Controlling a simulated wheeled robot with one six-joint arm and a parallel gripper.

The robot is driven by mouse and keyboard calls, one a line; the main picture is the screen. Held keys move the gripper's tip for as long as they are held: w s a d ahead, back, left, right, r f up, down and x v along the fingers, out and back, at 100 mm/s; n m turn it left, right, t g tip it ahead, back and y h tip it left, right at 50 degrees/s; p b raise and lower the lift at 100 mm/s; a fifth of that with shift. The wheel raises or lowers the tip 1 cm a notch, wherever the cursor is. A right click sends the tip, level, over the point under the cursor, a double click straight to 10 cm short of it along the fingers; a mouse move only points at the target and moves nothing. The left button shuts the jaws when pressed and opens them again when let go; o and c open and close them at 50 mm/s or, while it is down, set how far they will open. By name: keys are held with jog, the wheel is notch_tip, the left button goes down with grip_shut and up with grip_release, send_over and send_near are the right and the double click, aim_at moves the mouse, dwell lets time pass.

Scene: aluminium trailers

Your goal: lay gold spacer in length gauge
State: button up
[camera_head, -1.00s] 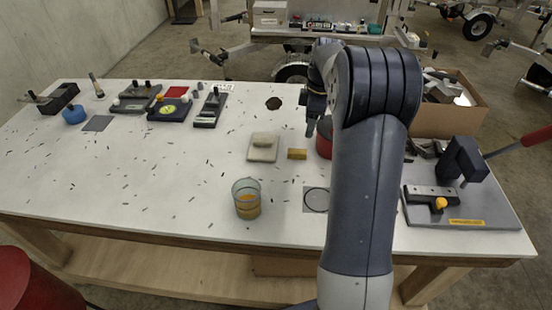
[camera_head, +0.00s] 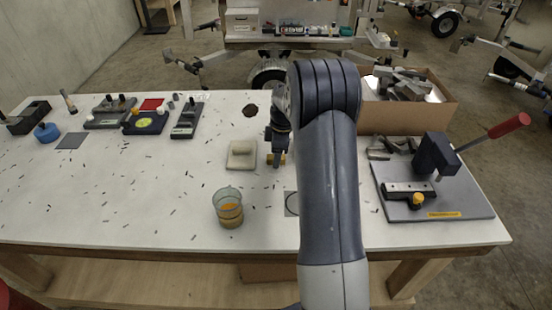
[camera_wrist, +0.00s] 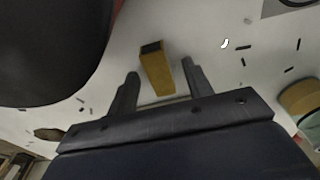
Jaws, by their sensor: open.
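The gold spacer (camera_wrist: 158,72) is a small gold block with a dark end, lying on the white table. In the head view it (camera_head: 283,158) is partly hidden by my gripper (camera_head: 276,160). In the wrist view my gripper (camera_wrist: 160,76) is open, with one finger on each side of the spacer's near part and gaps showing. No grip on it shows. A long narrow grey fixture (camera_head: 187,122) stands at the back left and may be the length gauge; the label is not readable.
A glass of yellow stuff (camera_head: 228,208) stands nearer the front. A clamp on a grey plate (camera_head: 455,195) and a cardboard box (camera_head: 400,118) are right. Dark fixtures (camera_head: 146,122) stand back left.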

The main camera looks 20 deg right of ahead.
jog(key=shift+f, duration=0.2)
grip_shut()
dwell(0.4)
jog(key=shift+r, duration=0.1)
